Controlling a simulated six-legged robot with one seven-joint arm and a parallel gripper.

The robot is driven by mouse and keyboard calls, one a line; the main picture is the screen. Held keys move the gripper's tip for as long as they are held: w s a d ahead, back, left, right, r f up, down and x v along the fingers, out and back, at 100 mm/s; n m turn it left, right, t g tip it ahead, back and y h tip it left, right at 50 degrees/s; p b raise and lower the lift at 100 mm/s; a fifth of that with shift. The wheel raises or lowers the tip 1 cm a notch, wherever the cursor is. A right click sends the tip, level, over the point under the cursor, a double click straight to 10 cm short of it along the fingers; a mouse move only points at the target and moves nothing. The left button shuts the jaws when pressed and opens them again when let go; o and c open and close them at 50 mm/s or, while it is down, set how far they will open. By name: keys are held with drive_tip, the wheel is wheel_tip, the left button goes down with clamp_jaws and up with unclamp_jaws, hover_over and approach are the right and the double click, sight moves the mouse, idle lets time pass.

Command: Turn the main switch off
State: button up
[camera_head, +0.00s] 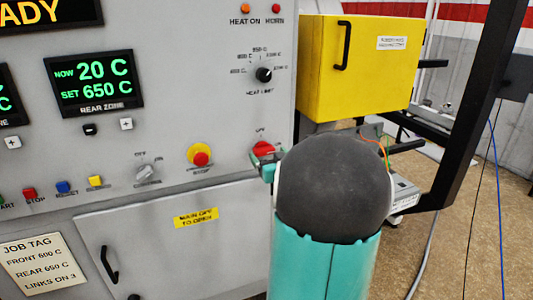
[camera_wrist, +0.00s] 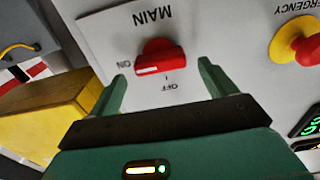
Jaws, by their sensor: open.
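The main switch (camera_head: 263,149) is a red rotary knob on the grey panel, left of my arm in the head view. In the wrist view the switch (camera_wrist: 160,55) shows upside down under the word MAIN. Its handle lies roughly sideways, with its white mark toward ON at left; OFF is printed below it. My gripper (camera_wrist: 163,69) is open, with one green finger on each side of the knob and gaps between. In the head view my gripper (camera_head: 266,162) is at the switch, partly hidden by my arm.
A yellow emergency button (camera_head: 199,155) with a red centre is left of the switch. A grey knob (camera_head: 149,172) and coloured push buttons are farther left. A yellow box (camera_head: 355,70) with a black handle stands right of the panel, beside a black frame post (camera_head: 480,100).

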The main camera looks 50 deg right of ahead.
sight(264, 151)
drive_tip(key=shift+x, duration=1.25)
drive_tip(key=shift+c, duration=0.2)
drive_tip(key=c, duration=0.9)
drive_tip(key=shift+c, duration=0.2)
